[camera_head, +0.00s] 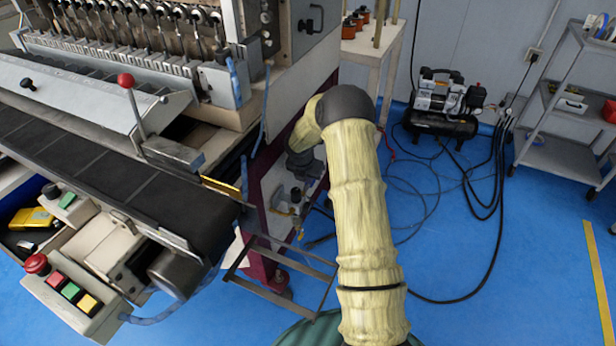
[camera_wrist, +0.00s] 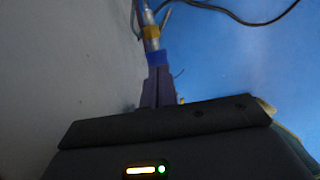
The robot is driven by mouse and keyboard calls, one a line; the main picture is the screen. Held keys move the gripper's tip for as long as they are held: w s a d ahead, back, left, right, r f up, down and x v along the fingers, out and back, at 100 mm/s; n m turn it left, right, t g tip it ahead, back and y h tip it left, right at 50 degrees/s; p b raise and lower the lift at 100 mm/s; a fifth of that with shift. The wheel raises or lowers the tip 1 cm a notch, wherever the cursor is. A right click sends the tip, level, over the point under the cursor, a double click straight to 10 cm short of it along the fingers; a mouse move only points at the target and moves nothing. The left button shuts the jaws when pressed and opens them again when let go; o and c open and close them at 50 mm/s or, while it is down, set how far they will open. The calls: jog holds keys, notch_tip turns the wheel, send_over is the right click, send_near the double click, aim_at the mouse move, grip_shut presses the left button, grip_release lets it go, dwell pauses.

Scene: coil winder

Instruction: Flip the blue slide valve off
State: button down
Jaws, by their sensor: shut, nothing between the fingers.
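The blue slide valve (camera_wrist: 158,57) shows in the wrist view as a blue band on a thin pipe, just below a brass-coloured collar (camera_wrist: 151,32). My gripper (camera_wrist: 158,72) is shut, its two fingers together and empty. The fingertips point at the blue band and overlap its lower edge in the picture. I cannot tell whether they touch it. In the head view, my arm reaches to the side of the coil winder (camera_head: 300,105), and its dark wrist is near metal fittings (camera_head: 283,202). The blue valve cannot be made out there.
A grey panel (camera_wrist: 60,70) stands close on the left of my gripper in the wrist view. A dark frame (camera_head: 285,265) juts out low from the machine. A compressor (camera_head: 440,105) and loose hoses (camera_head: 490,200) lie on the blue floor. Open floor is at right.

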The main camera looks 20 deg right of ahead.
jog(key=p+v, duration=0.7)
jog(key=v, duration=0.3)
jog(key=shift+p, duration=0.4)
jog(key=shift+a+f, duration=0.1)
